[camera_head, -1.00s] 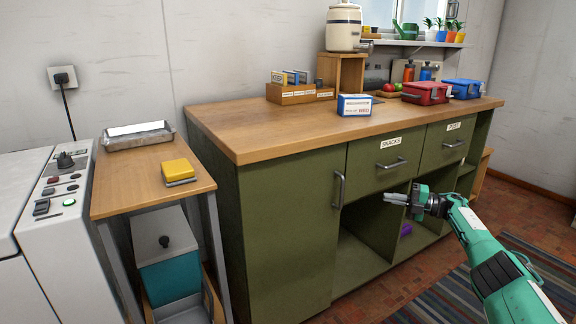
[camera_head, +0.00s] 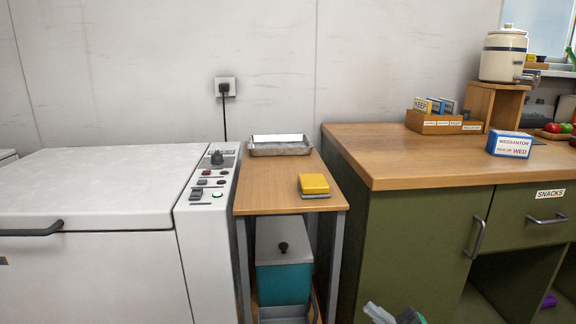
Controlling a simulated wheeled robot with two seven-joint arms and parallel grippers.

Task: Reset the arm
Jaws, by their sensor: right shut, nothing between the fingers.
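My right gripper (camera_head: 393,316) shows only partly at the bottom edge of the head view, in front of the green cabinet (camera_head: 405,240). Its grey fingers are together with nothing between them. The rest of my right arm is cut off by the frame. My left gripper is not in the view.
A white machine (camera_head: 100,190) with a control panel stands at the left. A narrow wooden side table (camera_head: 262,196) holds a metal tray (camera_head: 280,146) and a yellow block (camera_head: 313,184). A teal and grey bin (camera_head: 284,283) sits below. The cabinet counter holds a white-blue box (camera_head: 509,145).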

